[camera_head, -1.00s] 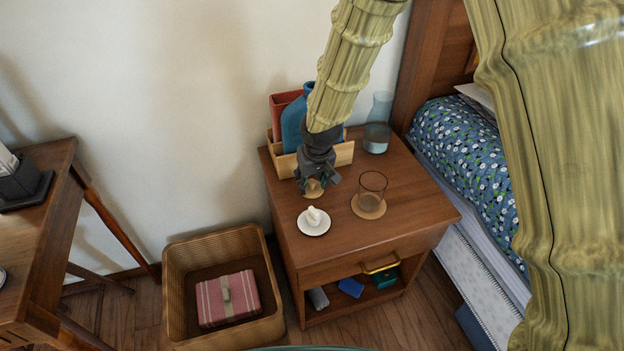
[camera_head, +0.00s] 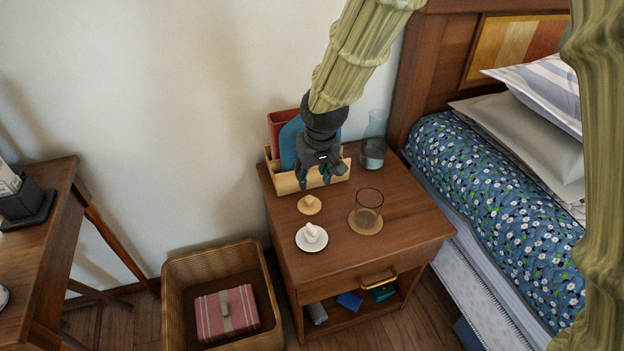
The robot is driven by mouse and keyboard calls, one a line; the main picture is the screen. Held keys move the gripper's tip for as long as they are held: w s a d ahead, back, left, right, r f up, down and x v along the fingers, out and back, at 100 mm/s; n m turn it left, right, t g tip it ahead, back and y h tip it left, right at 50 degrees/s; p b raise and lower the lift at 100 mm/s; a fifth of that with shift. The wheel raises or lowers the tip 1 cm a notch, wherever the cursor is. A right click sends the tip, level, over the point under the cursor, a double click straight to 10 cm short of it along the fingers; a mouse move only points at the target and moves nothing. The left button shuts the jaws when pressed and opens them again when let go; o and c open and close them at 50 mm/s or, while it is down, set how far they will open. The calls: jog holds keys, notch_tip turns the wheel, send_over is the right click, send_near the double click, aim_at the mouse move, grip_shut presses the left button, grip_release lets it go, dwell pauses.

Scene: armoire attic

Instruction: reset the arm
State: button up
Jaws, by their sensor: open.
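My gripper (camera_head: 316,180) is open and empty, pointing down above the back part of the wooden nightstand (camera_head: 405,222). My arm comes down from the top of the picture and hides part of the box's contents.
A white saucer (camera_head: 311,246) with a small white thing on it and a glass (camera_head: 368,203) on a round coaster stand at the front. A carafe (camera_head: 373,150) stands at the back right. A wicker basket (camera_head: 174,308) is left of the nightstand, a bed (camera_head: 480,190) right.

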jog(key=shift+s+r, duration=0.1)
jog(key=shift+r, duration=0.25)
